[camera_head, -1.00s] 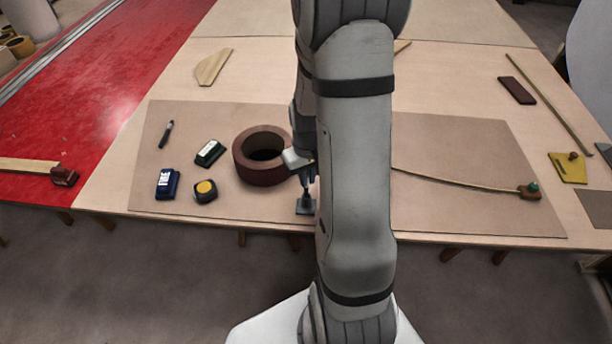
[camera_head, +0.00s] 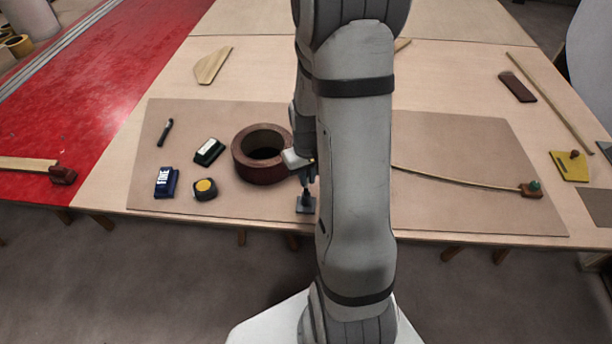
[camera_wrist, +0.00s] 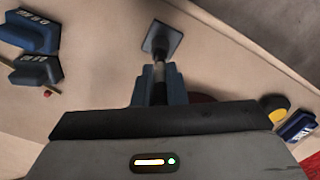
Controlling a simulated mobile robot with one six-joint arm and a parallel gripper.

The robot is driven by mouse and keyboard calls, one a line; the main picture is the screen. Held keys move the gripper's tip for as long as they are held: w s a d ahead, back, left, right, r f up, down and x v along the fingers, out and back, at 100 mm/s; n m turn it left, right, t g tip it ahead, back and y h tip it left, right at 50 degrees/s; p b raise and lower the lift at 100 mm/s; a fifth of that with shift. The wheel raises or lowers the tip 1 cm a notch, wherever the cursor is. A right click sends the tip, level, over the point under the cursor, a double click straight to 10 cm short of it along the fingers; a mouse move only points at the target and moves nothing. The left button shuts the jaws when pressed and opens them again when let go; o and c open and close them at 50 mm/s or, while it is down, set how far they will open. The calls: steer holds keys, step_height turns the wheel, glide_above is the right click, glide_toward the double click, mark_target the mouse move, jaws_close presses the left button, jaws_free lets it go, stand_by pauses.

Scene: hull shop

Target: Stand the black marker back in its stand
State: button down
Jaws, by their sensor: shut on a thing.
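The stand is a small dark square-based piece (camera_head: 306,204) near the front edge of the brown mat, right of the tape roll. It also shows in the wrist view (camera_wrist: 162,38). My gripper (camera_head: 309,178) is just above it, partly hidden by my own arm in the head view. In the wrist view my gripper (camera_wrist: 158,88) is shut on the dark, slim black marker (camera_wrist: 159,72), which points toward the stand's base. I cannot tell whether the marker's lower end is inside the stand or just over it.
Left of my gripper are a brown tape roll (camera_head: 262,155), a dark block (camera_head: 209,151), a blue block (camera_head: 166,182), a yellow-faced tape measure (camera_head: 205,189) and a dark pen-shaped tool (camera_head: 165,132). A thin batten (camera_head: 455,179) lies on the right.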

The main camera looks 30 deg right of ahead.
steer(key=shift+f+b, duration=0.2)
steer(key=shift+b, duration=0.1)
stand_by(0.5)
steer(key=c, duration=1.4)
jaws_free()
steer(key=shift+r, duration=0.1)
step_height(320, 180, up, 8)
steer(key=shift+f, duration=0.2)
